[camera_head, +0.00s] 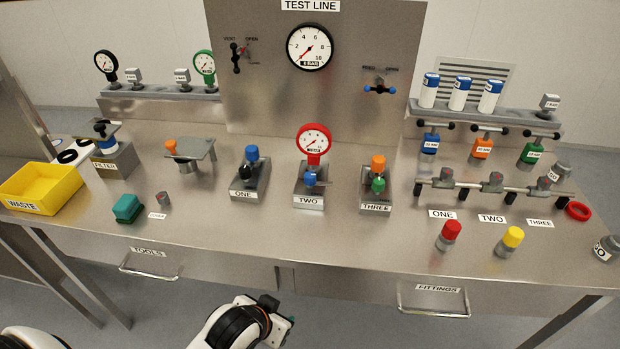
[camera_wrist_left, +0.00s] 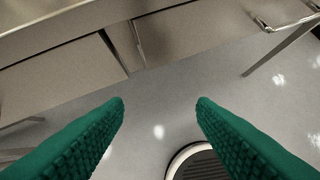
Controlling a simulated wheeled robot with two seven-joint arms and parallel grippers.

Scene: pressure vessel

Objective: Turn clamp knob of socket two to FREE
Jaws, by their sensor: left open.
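Socket two (camera_head: 308,201) is the middle of the three blocks on the bench, with a "TWO" label on its front. A red-rimmed gauge (camera_head: 313,139) stands upright in it. Its blue clamp knob (camera_head: 310,181) sits at the front below the gauge; its marking is too small to read. My left gripper (camera_wrist_left: 160,103) shows two green ridged fingers in the left wrist view, spread apart with nothing between them. They are over the floor in front of the bench, away from the knob. My right gripper is not visible.
Socket one (camera_head: 243,193) and socket three (camera_head: 376,207) flank it, with fittings in them. A yellow waste bin (camera_head: 44,187) is at left. Red (camera_head: 449,234) and yellow (camera_head: 511,238) capped fittings stand front right. Drawer handles (camera_head: 434,313) project from the bench front.

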